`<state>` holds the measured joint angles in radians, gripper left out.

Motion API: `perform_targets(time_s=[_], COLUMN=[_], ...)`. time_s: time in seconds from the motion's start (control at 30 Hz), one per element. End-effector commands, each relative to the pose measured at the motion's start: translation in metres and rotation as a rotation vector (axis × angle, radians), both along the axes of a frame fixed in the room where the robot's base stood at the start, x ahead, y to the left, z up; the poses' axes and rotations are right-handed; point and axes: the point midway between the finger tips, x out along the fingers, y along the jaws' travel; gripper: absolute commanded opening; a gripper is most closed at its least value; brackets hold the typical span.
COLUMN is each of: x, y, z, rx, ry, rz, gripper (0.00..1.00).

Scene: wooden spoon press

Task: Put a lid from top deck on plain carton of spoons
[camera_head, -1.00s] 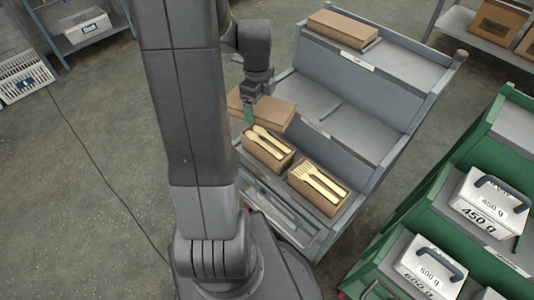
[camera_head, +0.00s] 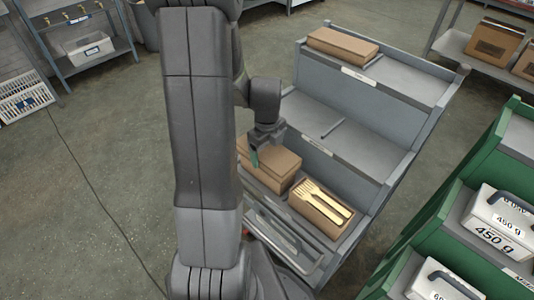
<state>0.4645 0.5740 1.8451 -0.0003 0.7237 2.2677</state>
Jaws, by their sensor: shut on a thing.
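A brown cardboard lid (camera_head: 284,161) lies over the carton of spoons (camera_head: 268,184) on the lower deck of the grey stepped rack, hiding the spoons. I cannot tell whether the lid is fully seated or slightly above the rim. My gripper (camera_head: 255,158), with green fingertips, is shut on the lid near its left part, pointing down. An open carton of forks (camera_head: 320,205) stands just to the right. More brown lids (camera_head: 342,45) lie stacked at the left of the top deck.
The grey rack's middle deck (camera_head: 355,140) is bare apart from a thin divider. A green rack with white weights (camera_head: 500,222) stands close on the right. A shelf with brown boxes (camera_head: 493,40) is at the back right.

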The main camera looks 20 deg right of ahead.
Motion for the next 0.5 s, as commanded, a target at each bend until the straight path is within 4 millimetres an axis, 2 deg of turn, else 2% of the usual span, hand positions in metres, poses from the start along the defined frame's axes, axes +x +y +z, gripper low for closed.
perform_targets(time_s=[0.03, 0.27, 0.5], x=[0.0001, 0.0004, 0.0003], y=[0.0, -0.0002, -0.0002], z=[-0.0059, -0.0054, -0.0132], rx=[0.0, -0.001, -0.001], ry=[0.0, -0.002, -0.001], rz=[0.0, 0.001, 0.001], gripper=[0.6, 0.6, 0.6])
